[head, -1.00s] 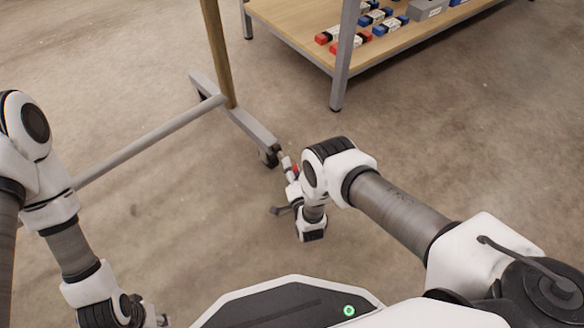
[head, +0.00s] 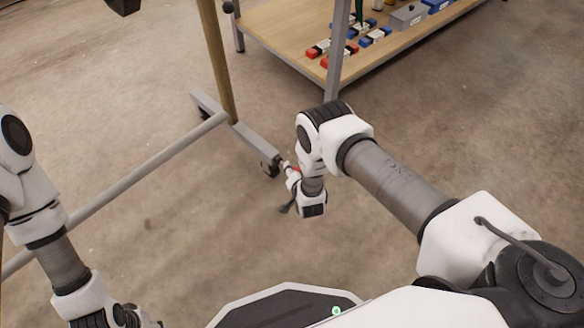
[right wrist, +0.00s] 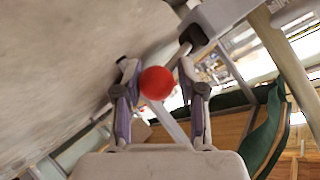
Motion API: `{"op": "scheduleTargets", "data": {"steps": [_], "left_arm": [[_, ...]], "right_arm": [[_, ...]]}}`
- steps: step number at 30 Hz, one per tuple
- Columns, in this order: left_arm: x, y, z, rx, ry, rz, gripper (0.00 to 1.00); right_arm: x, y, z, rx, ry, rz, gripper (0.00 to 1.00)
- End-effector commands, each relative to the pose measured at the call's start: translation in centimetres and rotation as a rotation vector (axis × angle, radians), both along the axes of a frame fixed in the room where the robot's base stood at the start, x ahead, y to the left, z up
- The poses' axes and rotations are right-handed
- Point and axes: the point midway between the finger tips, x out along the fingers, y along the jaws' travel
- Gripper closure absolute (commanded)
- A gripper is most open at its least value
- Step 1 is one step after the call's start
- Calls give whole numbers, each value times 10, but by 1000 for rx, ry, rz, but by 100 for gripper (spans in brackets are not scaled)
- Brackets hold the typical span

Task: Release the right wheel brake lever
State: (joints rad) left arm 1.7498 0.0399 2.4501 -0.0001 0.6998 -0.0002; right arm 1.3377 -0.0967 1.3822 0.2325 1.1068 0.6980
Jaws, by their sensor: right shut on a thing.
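The brake lever's red round knob (right wrist: 157,83) sits between the fingers of my right gripper (right wrist: 160,85) in the right wrist view. In the head view my right gripper (head: 288,168) is low, at the caster wheel (head: 270,168) on the end of the grey foot. A bit of red (head: 296,170) shows there, and the lever is mostly hidden by my gripper. The right gripper is shut on the red knob. My left gripper (head: 148,318) is at the bottom left edge of the head view, partly hidden, and its fingers are unclear.
The grey foot (head: 225,121) carries a wooden post (head: 217,65) and a long grey crossbar (head: 120,185). A wooden shelf (head: 275,30) with red and blue items and a grey box (head: 408,17) stands behind. Bare floor lies between.

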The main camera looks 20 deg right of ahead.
Motion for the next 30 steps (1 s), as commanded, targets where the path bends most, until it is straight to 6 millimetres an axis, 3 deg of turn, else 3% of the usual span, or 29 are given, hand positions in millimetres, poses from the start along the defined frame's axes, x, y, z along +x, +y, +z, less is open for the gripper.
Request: {"op": "scheduleTargets", "data": {"steps": [1,8,30], "left_arm": [[0,0,9,0,0,0,60],[0,0,22,0,0,0,60],[0,0,33,0,0,0,60]], "right_arm": [[2,-4,10,-20,38,-12,100],[6,-2,22,-102,222,-12,100],[16,2,37,-100,206,-12,100]]}}
